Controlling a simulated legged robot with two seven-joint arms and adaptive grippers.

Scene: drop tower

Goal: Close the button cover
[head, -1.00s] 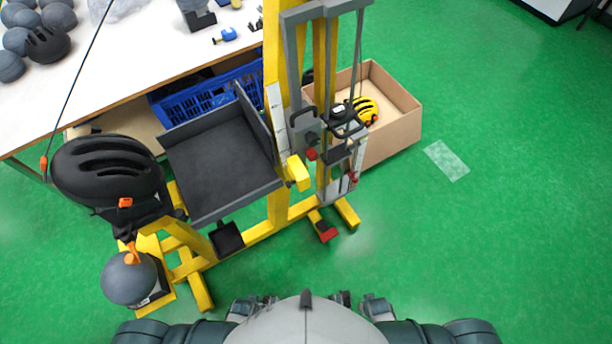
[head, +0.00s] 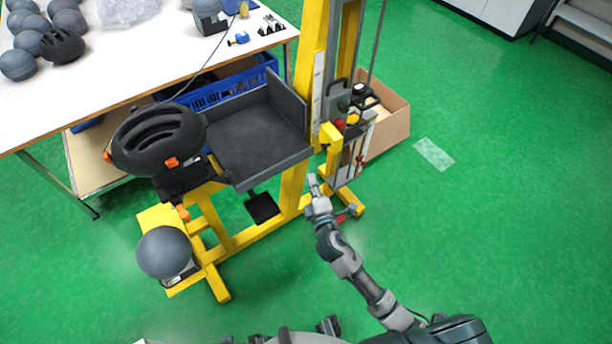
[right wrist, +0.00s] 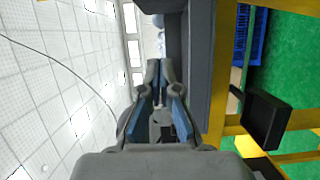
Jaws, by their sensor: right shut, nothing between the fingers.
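The yellow drop tower (head: 292,187) stands ahead of me, with a dark tray-like platform (head: 250,140) on its left. A small red part (head: 340,124), possibly the button, shows beside a yellow block (head: 330,134) on the tower's right side. I cannot make out the button cover or whether it is open. My right gripper (head: 312,181) is shut and empty, in front of the tower and below the yellow block in the picture. In the right wrist view its fingers (right wrist: 160,100) point along a grey panel.
A black helmet (head: 158,138) sits on a support at the left, above a grey ball (head: 163,252). A white table (head: 130,65) with helmets and balls stands behind. A cardboard box (head: 397,127) is behind the tower.

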